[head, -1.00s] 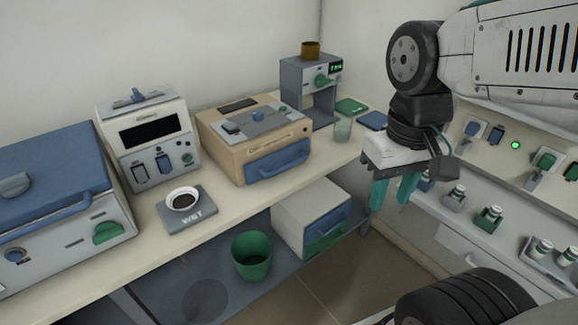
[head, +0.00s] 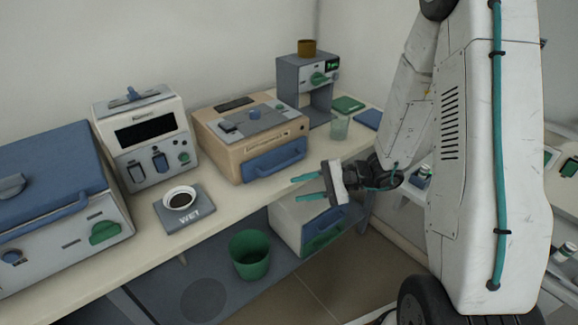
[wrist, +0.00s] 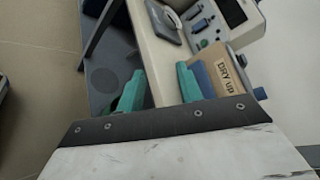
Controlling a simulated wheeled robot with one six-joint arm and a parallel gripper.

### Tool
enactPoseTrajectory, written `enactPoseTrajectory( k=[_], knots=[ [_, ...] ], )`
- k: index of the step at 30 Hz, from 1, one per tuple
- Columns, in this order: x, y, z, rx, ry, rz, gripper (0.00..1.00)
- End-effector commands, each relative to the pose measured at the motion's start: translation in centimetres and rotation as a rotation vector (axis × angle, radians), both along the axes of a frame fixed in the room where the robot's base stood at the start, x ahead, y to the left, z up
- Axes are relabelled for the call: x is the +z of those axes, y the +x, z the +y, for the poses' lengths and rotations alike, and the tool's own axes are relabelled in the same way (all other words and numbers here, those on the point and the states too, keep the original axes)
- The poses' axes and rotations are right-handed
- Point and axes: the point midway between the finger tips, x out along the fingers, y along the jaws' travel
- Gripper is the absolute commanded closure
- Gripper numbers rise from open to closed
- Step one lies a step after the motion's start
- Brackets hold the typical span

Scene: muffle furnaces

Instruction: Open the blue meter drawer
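The tan box-shaped device (head: 225,152) stands on the counter with a blue drawer front (head: 275,160) that has a bar handle. This drawer looks shut. The fingers also show in the wrist view (wrist: 159,72).
A white box (head: 287,222) with blue and green fronts sits on the lower shelf, partly behind my gripper. A green bin (head: 249,256) is beside it. A glass beaker (head: 340,127) stands near the counter edge.

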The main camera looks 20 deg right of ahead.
Motion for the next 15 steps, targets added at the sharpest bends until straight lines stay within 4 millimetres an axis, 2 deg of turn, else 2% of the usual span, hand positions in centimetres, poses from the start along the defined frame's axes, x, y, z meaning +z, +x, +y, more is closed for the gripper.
enactPoseTrajectory(
  k=[1, 4, 6, 9, 12, 15],
  knots=[
    [-1.6, 1.5, -1.0, -0.085, 0.012, -0.029, 0.64],
    [-3.3, 4.5, -3.0, -0.236, -0.010, -0.135, 0.64],
    [-3.6, 6.3, -4.3, -0.316, -0.048, -0.216, 0.64],
    [-3.0, 8.3, -5.9, -0.395, -0.116, -0.337, 0.64],
    [-2.8, 8.8, -6.3, -0.409, -0.161, -0.405, 0.64],
    [-2.8, 9.0, -6.0, -0.394, -0.179, -0.434, 0.64]
  ],
)
